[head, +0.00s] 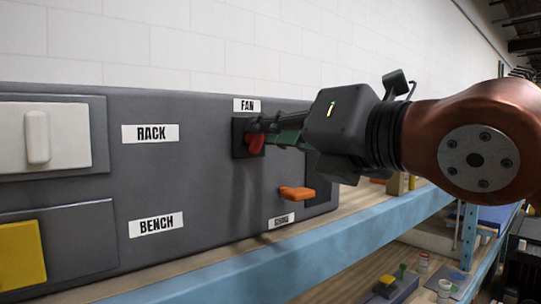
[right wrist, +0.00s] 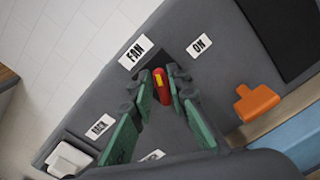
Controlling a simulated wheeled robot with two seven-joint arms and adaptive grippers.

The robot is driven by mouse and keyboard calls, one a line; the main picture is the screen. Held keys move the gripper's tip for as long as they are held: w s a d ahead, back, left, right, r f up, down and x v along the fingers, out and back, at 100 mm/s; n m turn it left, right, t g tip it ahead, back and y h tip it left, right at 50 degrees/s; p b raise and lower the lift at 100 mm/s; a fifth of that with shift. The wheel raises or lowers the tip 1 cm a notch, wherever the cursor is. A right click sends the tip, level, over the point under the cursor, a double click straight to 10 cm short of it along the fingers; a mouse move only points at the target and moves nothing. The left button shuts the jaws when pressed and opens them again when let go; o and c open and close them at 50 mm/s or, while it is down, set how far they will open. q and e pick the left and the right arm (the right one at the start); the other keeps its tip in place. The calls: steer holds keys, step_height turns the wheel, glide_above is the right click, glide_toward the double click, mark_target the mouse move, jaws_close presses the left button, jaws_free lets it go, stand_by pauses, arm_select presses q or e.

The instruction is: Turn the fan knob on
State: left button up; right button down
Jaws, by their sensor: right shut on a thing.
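The red fan knob (head: 256,143) sits on a dark square plate below the FAN label (head: 247,105) on the grey panel. It also shows in the right wrist view (right wrist: 160,86), red with a yellow mark, between the green fingers. My right gripper (head: 262,130) reaches in from the right and is shut on the knob. It also shows in the right wrist view (right wrist: 161,88). An ON label (right wrist: 199,45) is beside the knob's plate in that view. The knob's exact angle is partly hidden by the fingers. My left gripper is not in view.
An orange lever (head: 297,193) sticks out at the panel's lower right. A white switch (head: 38,137) by the RACK label and a yellow switch (head: 22,253) by the BENCH label are on the left. A blue shelf edge (head: 300,256) runs below the panel.

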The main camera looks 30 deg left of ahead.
steer(key=m+b, duration=0.2)
steer(key=m, duration=0.2)
steer(key=m+b, duration=0.3)
steer(key=m, duration=0.1)
steer(key=f+m+b, duration=0.1)
steer(key=m+b, duration=0.1)
steer(key=m, duration=0.2)
steer(key=shift+w+d+b, duration=0.1)
steer(key=shift+w+b, duration=0.2)
steer(key=shift+b, duration=0.05)
steer(key=shift+f, duration=0.1)
steer(key=c, duration=2)
jaws_free()
